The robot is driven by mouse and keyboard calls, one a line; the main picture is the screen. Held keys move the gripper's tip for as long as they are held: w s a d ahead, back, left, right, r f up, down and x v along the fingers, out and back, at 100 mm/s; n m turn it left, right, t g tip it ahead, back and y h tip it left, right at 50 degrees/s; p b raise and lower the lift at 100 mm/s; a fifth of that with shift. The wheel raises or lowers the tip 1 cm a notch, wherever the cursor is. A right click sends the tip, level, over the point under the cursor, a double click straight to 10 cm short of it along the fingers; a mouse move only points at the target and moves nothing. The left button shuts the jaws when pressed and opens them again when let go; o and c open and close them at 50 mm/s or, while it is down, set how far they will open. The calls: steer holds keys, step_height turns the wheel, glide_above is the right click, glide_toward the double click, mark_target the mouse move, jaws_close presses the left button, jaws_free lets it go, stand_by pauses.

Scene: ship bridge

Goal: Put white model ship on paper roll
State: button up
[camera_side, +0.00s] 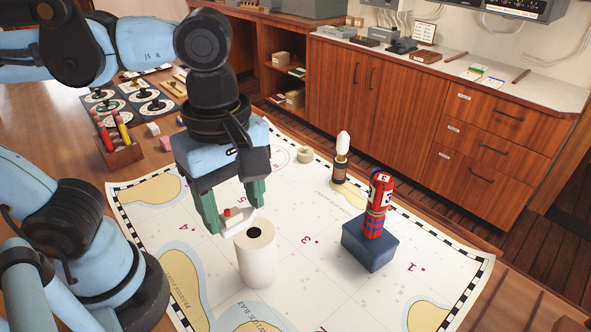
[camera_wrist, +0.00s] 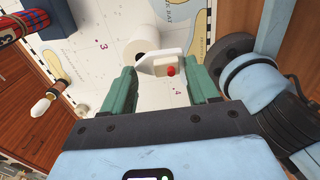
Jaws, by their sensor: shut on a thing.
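The white model ship (camera_side: 236,222), with a small red part on top, is held between the green fingers of my gripper (camera_side: 233,215). It also shows in the wrist view (camera_wrist: 158,64) between the two fingertips (camera_wrist: 161,76). The white paper roll (camera_side: 257,262) stands upright on the chart, with its dark core hole visible on top. In the side view the ship is near the roll's top, at its upper left, and partly overlaps the rim. I cannot tell whether they touch. In the wrist view the roll (camera_wrist: 141,38) is just beyond the ship, partly hidden by it.
A dark blue box (camera_side: 371,247) with a red bundle (camera_side: 377,205) on it stands right of the roll. A white-tipped brown item (camera_side: 341,157) stands behind. A pen holder (camera_side: 121,153) is at left. The chart (camera_side: 315,275) is clear around the roll.

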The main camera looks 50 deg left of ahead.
mark_target(252, 231)
steer(key=w+f, duration=0.1)
steer(key=w+a, duration=0.1)
steer(key=w+a+f, duration=0.1)
steer(key=shift+w+a+f, duration=0.25)
steer(key=shift+f, duration=2.1)
steer(key=shift+f, duration=0.1)
steer(key=o, duration=1.1)
